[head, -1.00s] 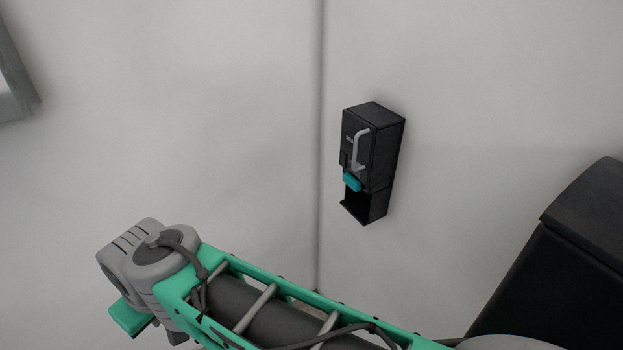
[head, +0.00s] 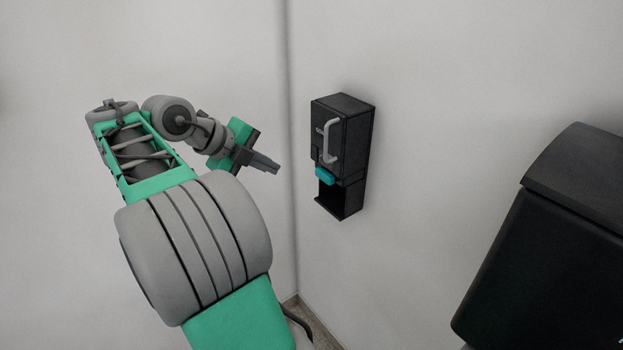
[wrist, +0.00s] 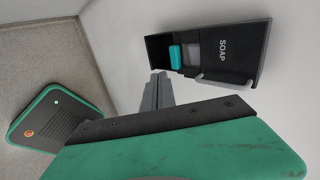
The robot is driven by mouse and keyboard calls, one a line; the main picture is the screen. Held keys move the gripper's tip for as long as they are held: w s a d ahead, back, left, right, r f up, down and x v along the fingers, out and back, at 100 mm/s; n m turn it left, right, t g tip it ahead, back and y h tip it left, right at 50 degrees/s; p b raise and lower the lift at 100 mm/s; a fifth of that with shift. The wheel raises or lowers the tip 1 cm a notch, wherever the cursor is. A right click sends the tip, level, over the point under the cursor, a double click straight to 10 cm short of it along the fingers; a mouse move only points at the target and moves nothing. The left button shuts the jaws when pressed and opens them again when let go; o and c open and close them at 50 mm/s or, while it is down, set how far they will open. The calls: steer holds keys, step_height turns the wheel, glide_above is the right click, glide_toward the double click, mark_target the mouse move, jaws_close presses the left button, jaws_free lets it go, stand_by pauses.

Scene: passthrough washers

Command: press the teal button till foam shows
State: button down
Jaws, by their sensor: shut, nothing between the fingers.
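The teal button (head: 325,175) sits low on the front of a black soap dispenser (head: 354,140) fixed to the wall. A grey handle-like bar (head: 331,140) is on the dispenser's front, above the button. In the wrist view the teal button (wrist: 175,57) and the dispenser (wrist: 235,55), marked SOAP, lie above the fingers. My gripper (head: 275,168) is shut and empty, to the left of the dispenser and apart from it. Its fingertips also show in the wrist view (wrist: 158,76), below and left of the button. No foam is visible in the dispenser's open lower recess.
A large black object (head: 550,240) stands at the right. White walls meet in a corner just left of the dispenser. The floor (wrist: 35,55) shows at the left of the wrist view, where a dark, teal-edged part is probably my base.

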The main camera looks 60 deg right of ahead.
steer(key=shift+s+r+m, duration=0.15)
steer(key=shift+s+m, duration=0.15)
steer(key=shift+m, duration=0.1)
steer(key=b, duration=0.3)
glide_toward(320, 178)
step_height(320, 178, down, 3)
steer(key=shift+s+d+f+p, duration=0.1)
steer(key=shift+s+d+p, duration=0.1)
steer(key=shift+s+d, duration=0.3)
steer(key=shift+s+d+f+p, duration=0.15)
steer(key=shift+s+d+p, duration=0.1)
steer(key=shift+d, duration=0.45)
steer(key=shift+s+d+f+p, duration=0.1)
steer(key=shift+s+d+p, duration=0.1)
steer(key=shift+s+d, duration=0.3)
steer(key=shift+w+d+f+b, duration=0.1)
steer(key=shift+w+d+b, duration=0.1)
steer(key=shift+b, duration=0.1)
